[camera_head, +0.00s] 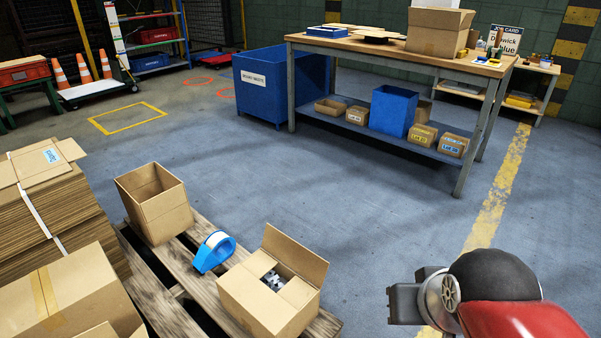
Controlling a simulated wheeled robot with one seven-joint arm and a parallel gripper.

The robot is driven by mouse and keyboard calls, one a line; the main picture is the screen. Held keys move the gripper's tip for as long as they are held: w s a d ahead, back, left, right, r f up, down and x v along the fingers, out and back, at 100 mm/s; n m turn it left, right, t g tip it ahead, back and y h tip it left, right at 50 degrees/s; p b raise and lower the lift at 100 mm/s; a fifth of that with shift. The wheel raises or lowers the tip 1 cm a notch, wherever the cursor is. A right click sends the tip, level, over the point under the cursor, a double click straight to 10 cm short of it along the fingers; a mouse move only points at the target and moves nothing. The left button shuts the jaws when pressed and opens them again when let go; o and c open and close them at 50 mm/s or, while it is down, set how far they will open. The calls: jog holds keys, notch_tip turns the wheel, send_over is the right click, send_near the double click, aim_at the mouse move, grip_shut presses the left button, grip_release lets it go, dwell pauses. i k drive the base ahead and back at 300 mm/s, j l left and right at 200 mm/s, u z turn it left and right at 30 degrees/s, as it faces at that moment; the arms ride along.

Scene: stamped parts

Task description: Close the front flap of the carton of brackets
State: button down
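The carton of brackets (250,307) stands open on the wooden pallet at the bottom centre. Grey metal brackets (274,281) show through a gap in its top. One wide flap (296,256) stands up at the carton's far side, tilted outward. Narrower flaps at its left and right lie folded inward, partly covering the top. My gripper (403,304) appears as a dark grey block at the end of my arm, at the lower right. It is to the right of the carton and well apart from it. Its fingers cannot be made out.
A blue tape dispenser (213,251) and an open, taller carton (166,217) stand on the pallet (186,280) left of the bracket carton. Stacked flat cardboard (55,215) and a taped box (70,295) fill the left. A workbench (400,55) stands behind. The floor between is clear.

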aim_at(307, 264)
jog(key=i+l, duration=0.25)
jog(key=i, duration=0.25)
jog(key=i+l, duration=0.2)
jog(key=i, duration=0.3)
jog(key=u, duration=0.05)
